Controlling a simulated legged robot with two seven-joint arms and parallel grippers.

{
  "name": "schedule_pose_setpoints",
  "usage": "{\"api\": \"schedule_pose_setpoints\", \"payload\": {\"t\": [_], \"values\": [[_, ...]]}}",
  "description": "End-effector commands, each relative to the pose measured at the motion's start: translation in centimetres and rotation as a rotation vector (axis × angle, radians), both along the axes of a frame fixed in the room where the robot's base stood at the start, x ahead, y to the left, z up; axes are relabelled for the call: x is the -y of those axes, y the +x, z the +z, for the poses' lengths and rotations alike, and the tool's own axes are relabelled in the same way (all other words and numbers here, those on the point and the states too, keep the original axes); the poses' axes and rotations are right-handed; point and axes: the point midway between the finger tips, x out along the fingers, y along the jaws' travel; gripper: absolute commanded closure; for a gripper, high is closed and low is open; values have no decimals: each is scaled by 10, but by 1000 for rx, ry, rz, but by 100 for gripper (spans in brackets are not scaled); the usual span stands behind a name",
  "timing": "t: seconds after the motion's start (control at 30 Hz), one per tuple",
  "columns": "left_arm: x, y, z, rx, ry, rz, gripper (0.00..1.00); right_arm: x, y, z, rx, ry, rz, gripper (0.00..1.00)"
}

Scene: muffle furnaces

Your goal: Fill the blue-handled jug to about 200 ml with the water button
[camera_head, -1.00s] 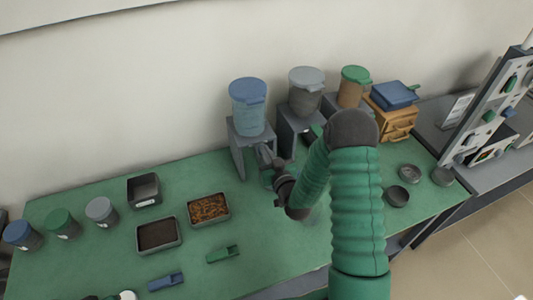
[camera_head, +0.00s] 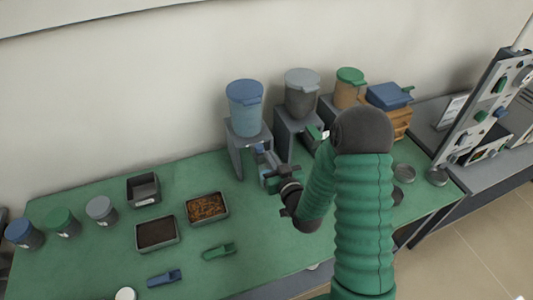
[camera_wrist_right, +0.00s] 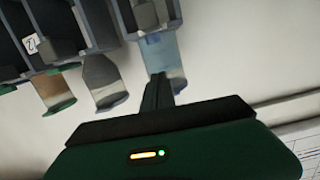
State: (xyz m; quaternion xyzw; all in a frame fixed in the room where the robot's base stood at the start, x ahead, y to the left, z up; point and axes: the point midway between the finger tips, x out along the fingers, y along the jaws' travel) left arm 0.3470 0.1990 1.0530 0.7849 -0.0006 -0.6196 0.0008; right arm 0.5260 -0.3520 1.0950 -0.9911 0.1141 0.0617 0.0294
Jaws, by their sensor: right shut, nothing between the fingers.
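The blue-lidded dispenser (camera_head: 245,106) holds a bluish, see-through tank on a grey stand (camera_head: 236,152). In the right wrist view this tank (camera_wrist_right: 168,55) appears upside down. My right gripper (camera_head: 268,165) is at the front of this stand, below the tank. Its fingers (camera_wrist_right: 157,88) are shut with nothing between them. A small bluish, see-through shape (camera_head: 268,178) shows beside the fingers; it may be the jug, but my gripper and arm hide most of it. No blue handle or water level can be made out. My left gripper is out of view.
Grey (camera_head: 301,94) and green-lidded (camera_head: 348,88) dispensers stand to the right. A blue box (camera_head: 388,96) sits on wooden drawers. Trays (camera_head: 157,233), scoops (camera_head: 218,251) and lidded jars (camera_head: 101,210) occupy the left of the green table. My right arm covers its right middle.

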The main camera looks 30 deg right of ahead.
Motion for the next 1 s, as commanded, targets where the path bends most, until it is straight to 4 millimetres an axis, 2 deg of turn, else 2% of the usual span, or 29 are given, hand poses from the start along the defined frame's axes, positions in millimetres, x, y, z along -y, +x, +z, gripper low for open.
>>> {"api": "schedule_pose_setpoints", "payload": {"t": [0.03,0.1,0.3,1.0], "values": [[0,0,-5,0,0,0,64,-2,-9,-1,0,-1,0,100],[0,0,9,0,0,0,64,-4,-20,7,-3,2,0,100],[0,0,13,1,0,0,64,-7,-33,7,2,0,0,100],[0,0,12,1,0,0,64,-7,-32,7,4,-1,0,100]]}}
